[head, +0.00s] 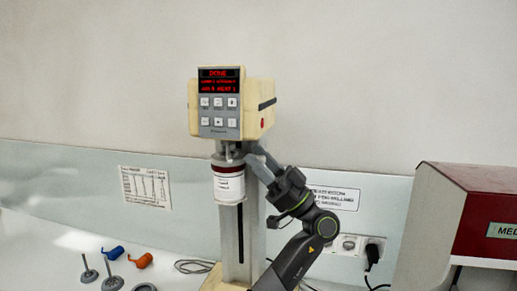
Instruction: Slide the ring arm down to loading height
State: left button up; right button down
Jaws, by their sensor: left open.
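The cream mill (255,92) stands on a grey column (229,232) with a dark vertical slot. Its red display (219,79) reads "DONE". A white jar (229,186) with a dark red lid hangs upright under the head, in front of the column. The ring arm is not clearly distinguishable around the jar. My left gripper (256,162) comes up from the lower right, with its fingers open beside the column, right of the jar and just below the head. Whether the fingers touch anything is unclear. My right gripper is not in view.
Orange (144,261) and blue (113,253) small items and grey stemmed discs (89,272) lie at the lower left. A red and grey machine (480,217) stands at the right. A wall socket with a black plug (372,251) is behind my arm.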

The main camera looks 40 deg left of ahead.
pick_arm(q)
jog(key=shift+s+a+r, duration=0.1)
jog(key=shift+a+r, duration=0.05)
jog(key=shift+r, duration=0.05)
jog(key=shift+c, duration=0.4)
grip_shut()
notch_tip(320, 180, down, 3)
jog(key=b, duration=1.4)
jog(key=shift+r, duration=0.15)
jog(key=shift+r, duration=0.1)
jog(key=shift+o, duration=0.4)
grip_release()
